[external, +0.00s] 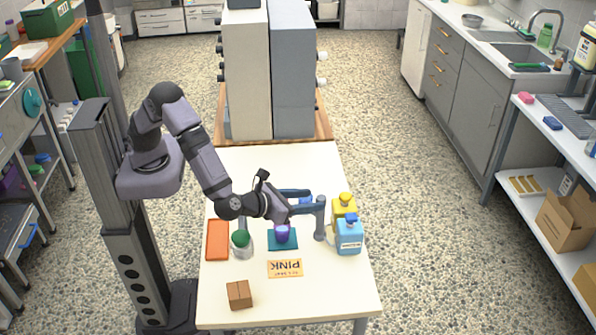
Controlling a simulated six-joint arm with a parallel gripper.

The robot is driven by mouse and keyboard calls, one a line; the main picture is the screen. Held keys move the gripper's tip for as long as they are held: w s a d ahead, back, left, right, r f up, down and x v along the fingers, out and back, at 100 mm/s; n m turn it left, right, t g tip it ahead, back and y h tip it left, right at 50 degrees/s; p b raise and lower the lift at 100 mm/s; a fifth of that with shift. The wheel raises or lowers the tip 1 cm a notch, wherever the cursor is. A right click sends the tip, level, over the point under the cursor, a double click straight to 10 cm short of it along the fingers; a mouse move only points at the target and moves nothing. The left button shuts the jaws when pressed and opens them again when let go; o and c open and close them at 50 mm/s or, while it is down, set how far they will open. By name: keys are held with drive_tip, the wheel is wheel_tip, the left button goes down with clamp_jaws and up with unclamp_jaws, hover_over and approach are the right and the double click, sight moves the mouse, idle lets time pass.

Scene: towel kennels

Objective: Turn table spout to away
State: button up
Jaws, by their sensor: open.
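The table spout (320,218) is a blue-grey upright post at the right-middle of the cream table, with an arm reaching left. My gripper (284,218) is at the left end of that arm, above a purple object (282,234) on a teal mat (291,245). My gripper hides the spout's tip, and I cannot tell whether they touch. The jaws are open, though the fingers are small and partly hidden here. A blue bar (296,193) shows just behind my gripper.
A yellow bottle (345,206) and a blue bottle (349,238) stand right of the post. Left are a green-topped jar (242,244) and an orange tray (217,240). The table's front right is clear.

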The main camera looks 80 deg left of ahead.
sight(318, 199)
drive_tip(key=shift+p+x, duration=0.6)
drive_tip(key=shift+x, duration=2.1)
clamp_jaws()
